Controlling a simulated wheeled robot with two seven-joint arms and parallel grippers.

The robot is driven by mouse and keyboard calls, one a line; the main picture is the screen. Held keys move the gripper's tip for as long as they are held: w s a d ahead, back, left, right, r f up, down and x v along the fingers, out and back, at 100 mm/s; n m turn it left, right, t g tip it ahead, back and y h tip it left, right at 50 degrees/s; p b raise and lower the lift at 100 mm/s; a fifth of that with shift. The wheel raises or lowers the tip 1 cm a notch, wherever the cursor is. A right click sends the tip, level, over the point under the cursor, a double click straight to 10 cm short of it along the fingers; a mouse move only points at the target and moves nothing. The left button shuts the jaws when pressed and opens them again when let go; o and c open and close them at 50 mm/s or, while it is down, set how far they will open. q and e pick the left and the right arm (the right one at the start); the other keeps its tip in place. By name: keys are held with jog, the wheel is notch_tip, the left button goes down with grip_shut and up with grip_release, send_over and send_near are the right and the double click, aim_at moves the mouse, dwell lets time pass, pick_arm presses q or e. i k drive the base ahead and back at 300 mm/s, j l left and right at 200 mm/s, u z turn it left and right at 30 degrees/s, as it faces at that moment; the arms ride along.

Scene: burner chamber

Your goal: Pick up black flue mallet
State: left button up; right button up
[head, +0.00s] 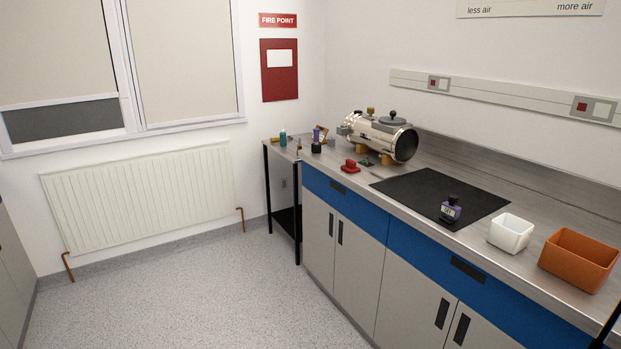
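I cannot make out a black flue mallet for certain. A small dark item (366,161) lies on the counter just in front of the metal burner chamber (380,136), too small to identify. A short black object (316,148) stands further left near the counter's far end; its kind is also unclear. Neither of my grippers shows in the head view.
The grey worktop (420,160) carries a red block (350,166), a black mat (425,190), a purple-labelled dark bottle (451,209), a white tub (511,233) and an orange-brown bin (578,260). A side table (284,180) stands at the far end. The floor (215,290) is clear.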

aim_at(316, 146)
jog(key=i+j+z, duration=0.1)
jog(key=i, duration=0.35)
jog(key=i+j+z, duration=0.1)
jog(key=i, duration=0.35)
jog(key=i+j+z, duration=0.1)
jog(key=i, duration=0.3)
jog(key=i+j+z, duration=0.1)
jog(key=i+j, duration=0.15)
jog(key=i, duration=0.2)
jog(key=i+j+z, duration=0.2)
jog(key=i, duration=0.3)
jog(key=i+j+z, duration=0.15)
jog(key=i+j, duration=0.2)
jog(key=i, duration=0.15)
